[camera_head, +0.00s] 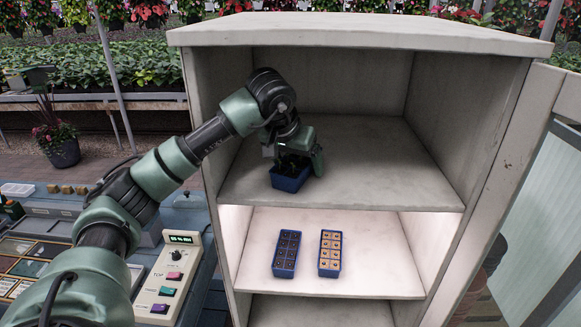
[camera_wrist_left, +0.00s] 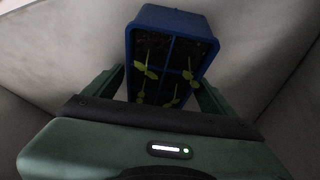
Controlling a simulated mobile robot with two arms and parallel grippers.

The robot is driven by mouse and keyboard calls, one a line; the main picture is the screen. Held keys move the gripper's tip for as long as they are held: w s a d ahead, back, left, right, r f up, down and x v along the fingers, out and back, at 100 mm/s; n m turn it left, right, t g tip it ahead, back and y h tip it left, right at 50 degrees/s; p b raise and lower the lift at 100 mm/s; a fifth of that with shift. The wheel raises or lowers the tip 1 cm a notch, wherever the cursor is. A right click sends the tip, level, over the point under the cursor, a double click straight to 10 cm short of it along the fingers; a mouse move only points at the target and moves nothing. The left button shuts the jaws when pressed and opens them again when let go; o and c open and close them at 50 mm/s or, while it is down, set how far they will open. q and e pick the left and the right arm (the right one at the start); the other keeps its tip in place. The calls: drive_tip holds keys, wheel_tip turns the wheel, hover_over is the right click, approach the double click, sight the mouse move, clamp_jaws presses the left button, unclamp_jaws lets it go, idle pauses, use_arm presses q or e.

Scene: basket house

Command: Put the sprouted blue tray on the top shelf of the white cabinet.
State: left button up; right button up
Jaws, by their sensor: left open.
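The sprouted blue tray (camera_head: 289,182) sits on the top shelf (camera_head: 375,180) of the white cabinet (camera_head: 350,30), toward its left front. In the left wrist view the tray (camera_wrist_left: 172,18) shows dark soil cells with small green sprouts. My left gripper (camera_head: 293,158) is over the tray, its fingers on either side of it; the jaws are open. In the left wrist view the gripper (camera_wrist_left: 160,90) covers the tray's near end. My right gripper is not in view.
Two other blue trays, one with dark soil (camera_head: 286,254) and one with tan cells (camera_head: 330,254), stand on the lit shelf below. The cabinet door (camera_head: 535,200) hangs open at the right. A control panel (camera_head: 170,283) stands at the lower left. The top shelf's right side is free.

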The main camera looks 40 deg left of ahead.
sight(293, 162)
use_arm(q)
drive_tip(key=shift+s+r+b, duration=0.15)
drive_tip(key=shift+r+b, duration=0.15)
drive_tip(key=shift+r, duration=0.15)
drive_tip(key=shift+s+d+r+b, duration=0.1)
drive_tip(key=shift+s+r+b, duration=0.25)
drive_tip(key=shift+s+b, duration=0.2)
drive_tip(key=shift+s+d+r+b, duration=0.1)
drive_tip(key=shift+s+r+b, duration=0.2)
drive_tip(key=shift+s+b, duration=0.2)
drive_tip(key=s+d+b, duration=0.1)
drive_tip(key=s+b, duration=0.3)
drive_tip(key=s, duration=0.7)
drive_tip(key=shift+d+r+b, duration=0.3)
drive_tip(key=shift+d+b, duration=0.05)
